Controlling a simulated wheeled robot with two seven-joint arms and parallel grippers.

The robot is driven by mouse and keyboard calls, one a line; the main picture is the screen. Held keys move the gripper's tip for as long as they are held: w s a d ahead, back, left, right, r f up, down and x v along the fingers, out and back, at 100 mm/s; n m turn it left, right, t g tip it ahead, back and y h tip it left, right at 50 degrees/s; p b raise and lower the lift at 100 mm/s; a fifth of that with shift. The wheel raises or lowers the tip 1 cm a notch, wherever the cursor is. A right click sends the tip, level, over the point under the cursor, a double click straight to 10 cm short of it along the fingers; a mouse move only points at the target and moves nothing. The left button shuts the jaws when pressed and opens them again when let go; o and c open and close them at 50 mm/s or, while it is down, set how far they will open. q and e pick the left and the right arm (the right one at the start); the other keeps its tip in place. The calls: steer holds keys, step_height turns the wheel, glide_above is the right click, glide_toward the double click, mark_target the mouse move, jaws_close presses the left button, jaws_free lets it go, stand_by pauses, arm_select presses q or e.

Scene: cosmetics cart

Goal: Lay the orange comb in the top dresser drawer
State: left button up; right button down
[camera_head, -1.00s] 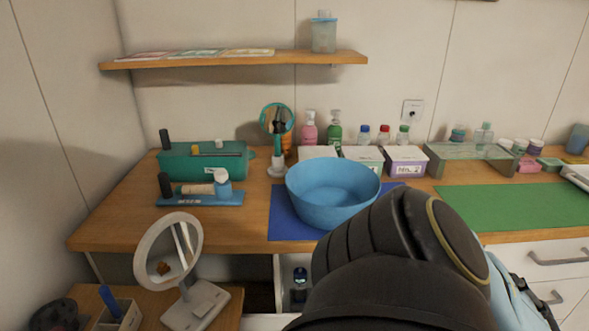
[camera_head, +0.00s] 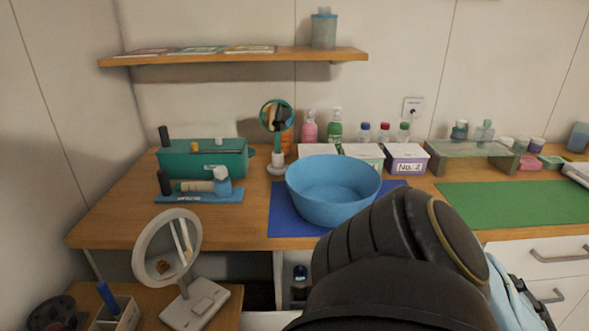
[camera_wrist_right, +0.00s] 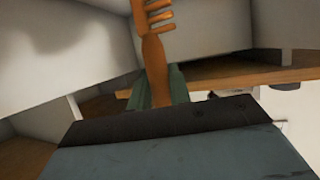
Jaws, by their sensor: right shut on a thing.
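The orange comb (camera_wrist_right: 154,65) shows in the right wrist view, pointing away from the wrist with its teeth at the far end. My right gripper (camera_wrist_right: 158,88) is shut on the comb's handle. White panels surround the comb there; I cannot tell whether it is inside a drawer. In the head view my dark right arm covers the lower right and hides the right gripper and comb. A dark opening with a pale front edge (camera_head: 266,321) shows below the table, partly hidden; it may be the open drawer. My left gripper is not in view.
A blue bowl (camera_head: 330,192) sits on a blue mat (camera_head: 284,222) on the wooden table (camera_head: 130,215). A teal box (camera_head: 203,160), bottles and small boxes stand behind. A round mirror (camera_head: 167,245) stands lower left. A small dark bottle (camera_head: 300,275) shows beside my arm.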

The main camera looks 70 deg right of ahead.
steer(key=shift+f+b, duration=0.85)
steer(key=shift+f, duration=0.4)
stand_by(0.3)
steer(key=c, duration=1.2)
jaws_free()
